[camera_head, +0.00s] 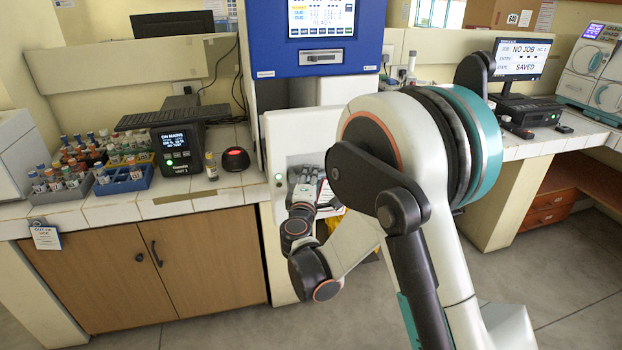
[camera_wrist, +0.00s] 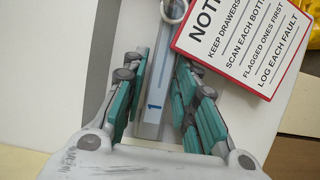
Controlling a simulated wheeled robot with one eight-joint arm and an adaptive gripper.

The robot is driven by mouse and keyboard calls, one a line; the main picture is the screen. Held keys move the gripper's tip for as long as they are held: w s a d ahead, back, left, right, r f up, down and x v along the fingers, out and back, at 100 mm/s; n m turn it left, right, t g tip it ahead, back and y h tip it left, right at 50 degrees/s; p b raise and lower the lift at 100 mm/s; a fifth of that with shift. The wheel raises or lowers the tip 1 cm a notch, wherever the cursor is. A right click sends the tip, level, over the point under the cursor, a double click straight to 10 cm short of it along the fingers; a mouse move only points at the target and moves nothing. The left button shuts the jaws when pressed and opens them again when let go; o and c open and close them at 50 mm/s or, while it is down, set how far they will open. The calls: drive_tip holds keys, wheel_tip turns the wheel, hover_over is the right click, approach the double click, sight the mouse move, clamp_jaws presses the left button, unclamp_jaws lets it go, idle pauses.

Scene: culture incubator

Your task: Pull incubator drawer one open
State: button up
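The incubator (camera_head: 315,65) is a tall cabinet with a blue upper front and a white lower part. My gripper (camera_head: 305,178) is in front of the white lower front. A pale ring (camera_wrist: 174,11) shows at the strip's far end. I cannot tell whether any finger touches the strip. The drawer appears shut; my arm hides part of the front.
A red-bordered notice (camera_wrist: 247,42) overlaps the area beside my right finger. Something yellow (camera_wrist: 311,12) is beyond it. A counter (camera_head: 110,213) with bottle racks, a black device (camera_head: 178,147) and a keyboard stands left. Clear floor (camera_head: 570,255) lies at right.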

drive_tip(key=s+a, duration=0.1)
drive_tip(key=s, duration=1.1)
